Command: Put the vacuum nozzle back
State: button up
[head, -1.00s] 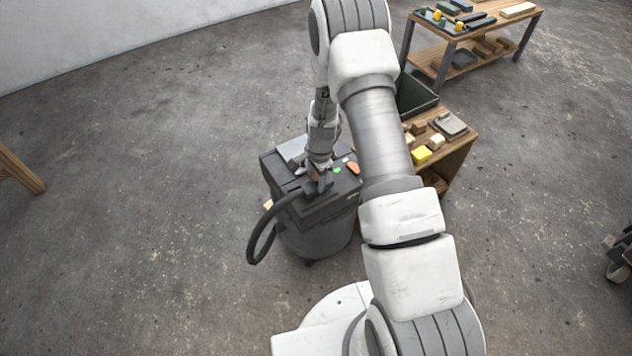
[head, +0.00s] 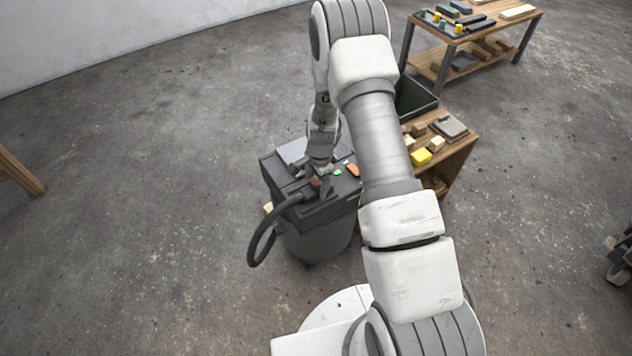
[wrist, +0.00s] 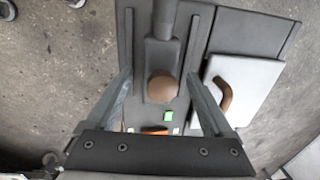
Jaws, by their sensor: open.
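The vacuum (head: 318,235) is a dark bin with a flat, boxy top. Its black hose (head: 262,240) loops out at the left and comes back over the top. In the wrist view the hose end, a dark tube that looks like the nozzle (wrist: 160,55), lies along the vacuum's top (wrist: 130,30) between two raised rails. A round brown end (wrist: 162,88) shows below it. My gripper (head: 322,190) is just over the vacuum's top. In the wrist view my gripper (wrist: 158,80) is open, with one finger on each side of the brown end and visible gaps.
A grey plate with a brown curved handle (wrist: 226,95) lies at the right in the wrist view. A green button (wrist: 168,115) and an orange one are near the fingers. A low wooden bench (head: 455,150) with blocks stands right of the vacuum. Open floor lies left.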

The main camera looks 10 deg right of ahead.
notch_tip(320, 180, up, 12)
jog(key=s+p, duration=0.1)
jog(key=p, duration=0.2)
notch_tip(320, 180, up, 13)
jog(key=n+t, duration=0.1)
jog(key=n, duration=0.2)
send_over(318, 184)
jog(key=s+a, duration=0.1)
jog(key=s, duration=0.1)
jog(key=s+r+n+t, duration=0.1)
jog(key=s+r+n, duration=0.4)
jog(key=r, duration=0.6)
jog(key=s+r+n+t, duration=0.1)
jog(key=s+r+n, duration=0.2)
jog(key=s, duration=0.6)
jog(key=s+r+n+t, duration=0.1)
jog(key=s+r+n, duration=0.2)
jog(key=s+r, duration=0.4)
jog(key=s, duration=0.2)
jog(key=shift+s, duration=0.4)
jog(key=shift+r, duration=0.1)
notch_tip(318, 184, up, 15)
jog(key=p, duration=1.5)
